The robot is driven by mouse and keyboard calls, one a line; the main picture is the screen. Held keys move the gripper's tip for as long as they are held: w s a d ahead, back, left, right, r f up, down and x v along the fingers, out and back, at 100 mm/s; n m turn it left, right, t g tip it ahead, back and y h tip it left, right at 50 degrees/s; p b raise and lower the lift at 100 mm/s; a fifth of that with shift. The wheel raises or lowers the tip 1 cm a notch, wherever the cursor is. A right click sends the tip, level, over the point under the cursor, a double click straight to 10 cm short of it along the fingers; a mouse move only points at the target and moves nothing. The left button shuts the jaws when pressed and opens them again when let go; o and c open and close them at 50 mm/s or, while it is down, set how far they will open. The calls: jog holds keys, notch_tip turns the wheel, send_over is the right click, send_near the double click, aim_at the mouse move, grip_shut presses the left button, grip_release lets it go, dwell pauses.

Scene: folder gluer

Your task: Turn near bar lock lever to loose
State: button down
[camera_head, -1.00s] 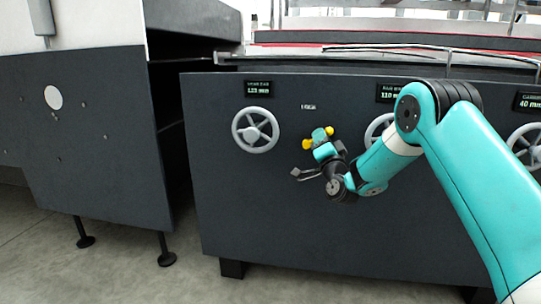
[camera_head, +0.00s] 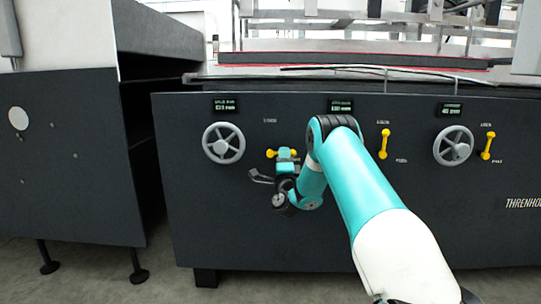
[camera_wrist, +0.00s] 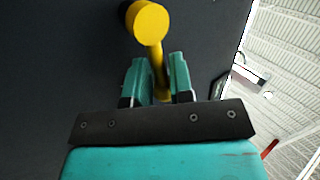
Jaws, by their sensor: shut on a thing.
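The near bar lock lever is a yellow lever (camera_head: 271,153) with round ends on the dark machine panel, right of the leftmost handwheel. It lies about level in the head view. My gripper (camera_head: 287,154) is at the lever, and its teal fingers hide the middle of it. In the wrist view the lever's yellow knob (camera_wrist: 148,22) stands beyond the fingertips. Its shaft runs down between the two teal fingers of my gripper (camera_wrist: 158,78), which are shut on it. The lever's pivot is hidden.
The leftmost handwheel (camera_head: 224,144) is close to the left of my gripper. Two more yellow levers, the middle one (camera_head: 384,144) and the right one (camera_head: 487,146), stand nearly upright. Another handwheel (camera_head: 453,146) is at the right. My arm covers part of the panel.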

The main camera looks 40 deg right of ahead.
jog(key=shift+s+d, duration=0.15)
jog(key=shift+d, duration=0.15)
jog(key=c, duration=1.3)
grip_release()
jog(key=shift+d, duration=0.1)
jog(key=shift+a, duration=0.2)
jog(key=shift+a, duration=0.1)
jog(key=b+v, duration=1.7)
jog(key=shift+f, duration=0.1)
